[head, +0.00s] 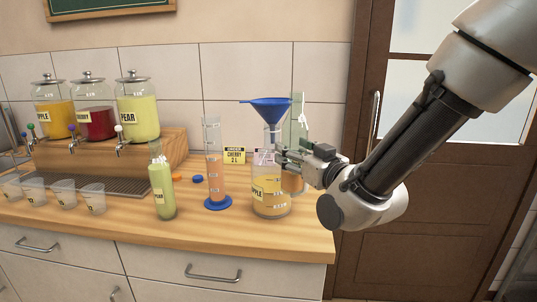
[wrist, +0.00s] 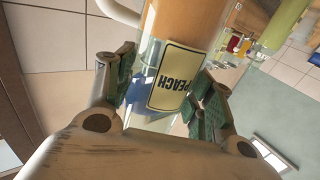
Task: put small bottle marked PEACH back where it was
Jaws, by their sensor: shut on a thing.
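The small bottle marked PEACH (wrist: 178,78) is between my gripper's fingers (wrist: 165,95) in the wrist view, with its yellow label facing the camera and orange liquid inside. In the head view my gripper (head: 287,160) is at the right part of the counter, behind the large APPLE bottle (head: 270,192) with a blue funnel (head: 266,110) in its mouth. Part of the PEACH bottle's orange liquid (head: 294,182) shows beside that bottle; the rest is hidden by it and by my gripper. I cannot tell whether its base touches the counter.
A green PEAR bottle (head: 163,188) and a measuring cylinder (head: 213,165) with a blue foot stand to the left. Dispenser jars stand on a wooden riser (head: 160,152), with clear cups (head: 93,198) before it. A CHERRY card (head: 235,155) stands at the back. The counter's front (head: 240,238) is clear.

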